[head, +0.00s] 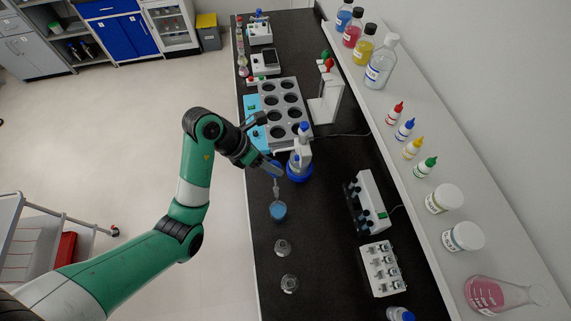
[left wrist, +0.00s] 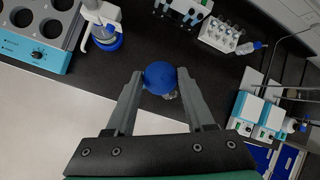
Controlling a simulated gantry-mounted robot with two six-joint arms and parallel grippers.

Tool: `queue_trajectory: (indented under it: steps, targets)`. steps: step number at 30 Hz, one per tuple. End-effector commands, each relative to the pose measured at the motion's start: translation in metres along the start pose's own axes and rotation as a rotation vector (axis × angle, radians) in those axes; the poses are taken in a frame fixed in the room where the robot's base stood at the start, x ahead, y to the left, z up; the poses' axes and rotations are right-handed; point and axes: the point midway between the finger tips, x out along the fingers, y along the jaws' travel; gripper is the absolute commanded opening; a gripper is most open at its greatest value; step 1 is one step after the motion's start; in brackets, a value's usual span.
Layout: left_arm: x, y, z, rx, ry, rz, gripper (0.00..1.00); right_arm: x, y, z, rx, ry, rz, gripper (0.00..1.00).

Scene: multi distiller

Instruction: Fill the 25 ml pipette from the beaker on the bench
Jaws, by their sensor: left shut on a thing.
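My left gripper (head: 270,167) is shut on the blue bulb of the pipette (head: 276,186). The pipette hangs close to upright, its clear stem pointing down to the beaker (head: 278,211), a small glass with blue liquid on the bench. The tip appears at or in the beaker's mouth; I cannot tell its depth or whether the pipette holds liquid. In the left wrist view, the round blue bulb (left wrist: 160,77) sits between both fingertips and hides the stem and most of what is below. My right gripper is not in view.
A blue-capped bottle-top dispenser (head: 299,163) stands close right of the gripper. A heating block with round wells (head: 285,110) is behind. Two small glass vessels (head: 282,247) (head: 289,284) stand in front of the beaker. A white rack (head: 380,268) is at front right.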

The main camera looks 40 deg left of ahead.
Motion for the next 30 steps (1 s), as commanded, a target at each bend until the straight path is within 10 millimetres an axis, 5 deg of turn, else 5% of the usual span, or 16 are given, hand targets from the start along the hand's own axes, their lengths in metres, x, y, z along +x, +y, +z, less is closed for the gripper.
queue_trajectory:
  steps: [18, 29, 30]
  targets:
    - [0.035, 0.009, -0.018, 0.000, 0.001, -0.002, 0.36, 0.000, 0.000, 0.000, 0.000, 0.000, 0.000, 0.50]
    - [0.039, 0.011, -0.020, 0.001, 0.000, 0.000, 0.36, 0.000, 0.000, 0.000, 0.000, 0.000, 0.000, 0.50]
    - [0.039, 0.011, -0.020, 0.001, 0.000, 0.000, 0.50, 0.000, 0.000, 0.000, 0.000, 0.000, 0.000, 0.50]
